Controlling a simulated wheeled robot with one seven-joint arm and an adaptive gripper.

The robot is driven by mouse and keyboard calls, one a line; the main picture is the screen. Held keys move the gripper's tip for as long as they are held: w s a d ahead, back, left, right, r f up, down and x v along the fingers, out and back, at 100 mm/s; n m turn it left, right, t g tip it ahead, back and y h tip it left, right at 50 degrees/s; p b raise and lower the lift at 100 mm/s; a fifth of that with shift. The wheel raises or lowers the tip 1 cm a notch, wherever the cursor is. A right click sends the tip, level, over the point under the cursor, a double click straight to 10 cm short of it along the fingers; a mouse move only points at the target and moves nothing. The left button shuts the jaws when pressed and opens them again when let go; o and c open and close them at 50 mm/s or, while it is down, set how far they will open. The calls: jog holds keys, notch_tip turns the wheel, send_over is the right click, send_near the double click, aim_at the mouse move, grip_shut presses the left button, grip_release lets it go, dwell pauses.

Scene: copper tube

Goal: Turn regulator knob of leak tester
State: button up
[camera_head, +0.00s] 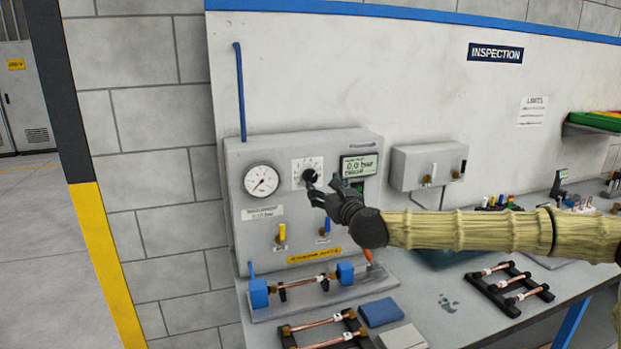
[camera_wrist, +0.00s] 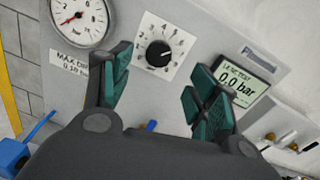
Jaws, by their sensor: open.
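The leak tester (camera_head: 240,160) is a grey box against the wall. Its black regulator knob (camera_wrist: 158,54) sits on a white square dial with numbers, and shows in the head view (camera_head: 309,176) beside my fingers. My gripper (camera_head: 322,187) is open in front of the panel. In the wrist view the two green-padded fingers (camera_wrist: 162,90) stand apart below and either side of the knob, with nothing between them. I cannot tell contact with the knob. The round gauge (camera_head: 262,180) is left of the knob, and the display (camera_head: 359,166) to its right reads 0.0 bar.
Yellow (camera_head: 282,233) and blue (camera_head: 326,228) valve levers are below the knob. A copper tube (camera_head: 305,283) lies between blue clamps in front of the tester. A second grey box (camera_head: 428,165) hangs to the right. Racks of tubes (camera_head: 508,288) lie on the bench.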

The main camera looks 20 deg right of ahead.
aim_at(312, 177)
jog(key=w+p, duration=0.1)
jog(key=w, duration=0.2)
jog(key=w+p, duration=0.1)
jog(key=w, duration=0.2)
jog(key=w+p, duration=0.1)
jog(key=w, duration=0.2)
jog(key=shift+w+a+f, duration=0.1)
jog(key=shift+a, duration=0.25)
jog(key=c, duration=1)
